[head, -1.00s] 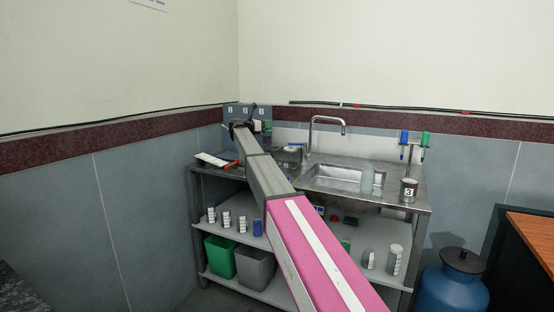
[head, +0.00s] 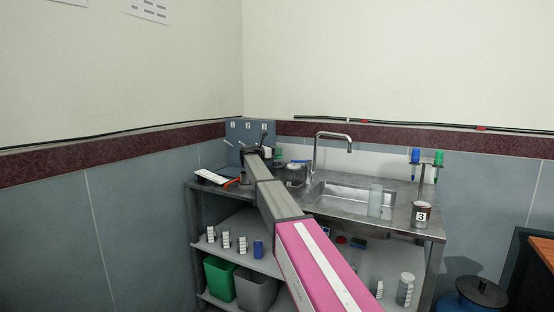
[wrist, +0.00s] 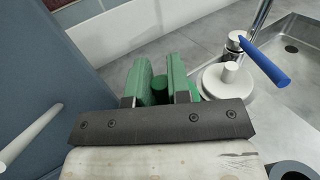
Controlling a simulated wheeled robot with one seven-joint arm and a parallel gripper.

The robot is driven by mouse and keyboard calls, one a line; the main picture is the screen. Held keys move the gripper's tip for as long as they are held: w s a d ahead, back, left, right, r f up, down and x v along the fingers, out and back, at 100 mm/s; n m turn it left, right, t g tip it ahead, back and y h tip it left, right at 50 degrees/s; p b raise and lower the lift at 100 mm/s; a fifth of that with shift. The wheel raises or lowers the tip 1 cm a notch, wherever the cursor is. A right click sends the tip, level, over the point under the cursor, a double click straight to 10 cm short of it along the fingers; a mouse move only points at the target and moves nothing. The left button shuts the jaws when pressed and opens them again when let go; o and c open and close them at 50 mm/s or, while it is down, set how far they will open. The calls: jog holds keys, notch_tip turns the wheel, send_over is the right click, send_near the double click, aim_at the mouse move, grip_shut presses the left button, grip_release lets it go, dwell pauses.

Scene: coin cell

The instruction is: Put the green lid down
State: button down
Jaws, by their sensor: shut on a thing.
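My gripper (wrist: 158,76) has two green-faced fingers, shut on the green lid (wrist: 159,88) by its dark green knob. The lid shows between and just right of the fingers in the wrist view; most of it is hidden by them and the dark crossbar. In the head view my arm reaches to the back left of the steel sink bench (head: 400,227), and a small green patch shows just right of the arm's end. I cannot tell whether the lid touches a surface.
A white knobbed lid (wrist: 214,84) stands close to the right of my gripper, beside a tap with a blue lever (wrist: 265,62). A grey-blue numbered panel (head: 236,135) rises behind. The sink (head: 345,198) lies to the right. A can marked 3 (head: 421,216) stands at the right.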

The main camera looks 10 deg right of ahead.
aim_at(277, 156)
jog(key=shift+f, duration=1.65)
jog(key=shift+f, duration=0.4)
jog(key=c, duration=1.1)
grip_release()
jog(key=shift+r, duration=0.35)
jog(key=v, duration=1.2)
